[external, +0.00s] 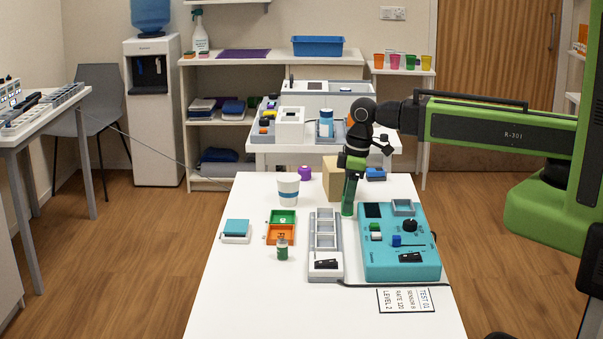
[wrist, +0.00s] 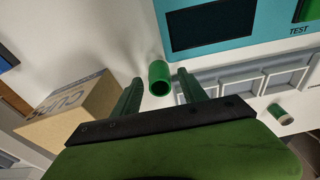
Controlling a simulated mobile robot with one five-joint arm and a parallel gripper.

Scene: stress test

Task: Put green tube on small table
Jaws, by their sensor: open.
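The green tube (wrist: 159,73) is a short hollow cylinder. In the wrist view it is between my open gripper's (wrist: 160,84) two green fingers, with gaps at both sides. In the external view my gripper (external: 351,180) points down over the white table, between the cardboard box and the teal panel. Green on green there makes the tube hard to separate from my fingers. A small white table (external: 432,72) with coloured cups stands at the back right; whether it is the task's small table I cannot tell.
The teal panel (external: 376,266) and grey tray (external: 311,246) stand close to my gripper. A cardboard box (wrist: 65,124) is beside it. The white table's (external: 225,295) front left is clear.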

